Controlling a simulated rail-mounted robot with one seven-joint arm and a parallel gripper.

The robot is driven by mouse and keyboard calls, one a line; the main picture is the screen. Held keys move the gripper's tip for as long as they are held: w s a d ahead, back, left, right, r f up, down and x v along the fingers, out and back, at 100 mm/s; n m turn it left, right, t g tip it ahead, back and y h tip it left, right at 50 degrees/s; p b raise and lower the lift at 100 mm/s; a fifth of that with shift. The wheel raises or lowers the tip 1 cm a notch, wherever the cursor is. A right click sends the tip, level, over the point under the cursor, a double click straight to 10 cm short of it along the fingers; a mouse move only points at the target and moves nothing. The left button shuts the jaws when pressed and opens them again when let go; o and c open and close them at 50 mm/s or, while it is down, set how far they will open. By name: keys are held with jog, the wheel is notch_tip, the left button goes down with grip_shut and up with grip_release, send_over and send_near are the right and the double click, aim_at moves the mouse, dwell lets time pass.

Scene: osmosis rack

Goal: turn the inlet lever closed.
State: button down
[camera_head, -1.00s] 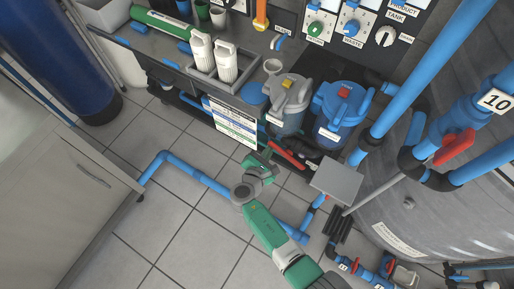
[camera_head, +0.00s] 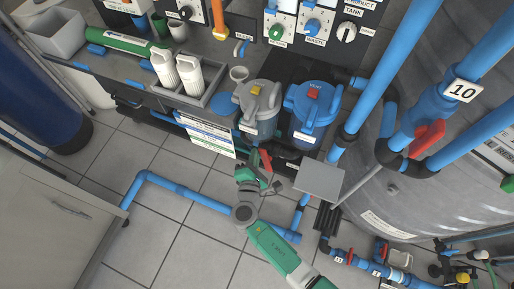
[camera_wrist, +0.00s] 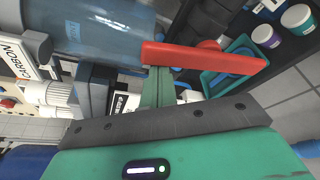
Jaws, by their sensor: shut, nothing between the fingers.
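A red lever (camera_head: 265,159) sits low in front of the filter housings, close to my gripper (camera_head: 262,180). In the wrist view the red lever (camera_wrist: 205,59) lies across the picture just beyond the fingertips. My gripper (camera_wrist: 157,78) is shut with nothing between its green fingers. Its tips are at or very near the lever's left part; I cannot tell whether they touch. The lever's pivot and valve body are mostly hidden. No label naming this lever as the inlet is readable.
Grey (camera_head: 258,104) and blue (camera_head: 314,112) filter housings stand just behind. A grey plate (camera_head: 319,181) is close on the right. Another red lever (camera_head: 428,137) is on the pipe marked 10 by the large tank. Blue floor piping (camera_head: 185,193) runs left; open floor lies beyond.

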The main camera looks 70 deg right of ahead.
jog(key=shift+s+r+p, duration=0.3)
jog(key=shift+s, duration=0.2)
dwell(0.5)
jog(key=w+a+p, duration=0.1)
jog(key=a+p, duration=0.1)
jog(key=a, duration=0.7)
jog(key=shift+w+a, duration=0.25)
jog(key=shift+w, duration=0.05)
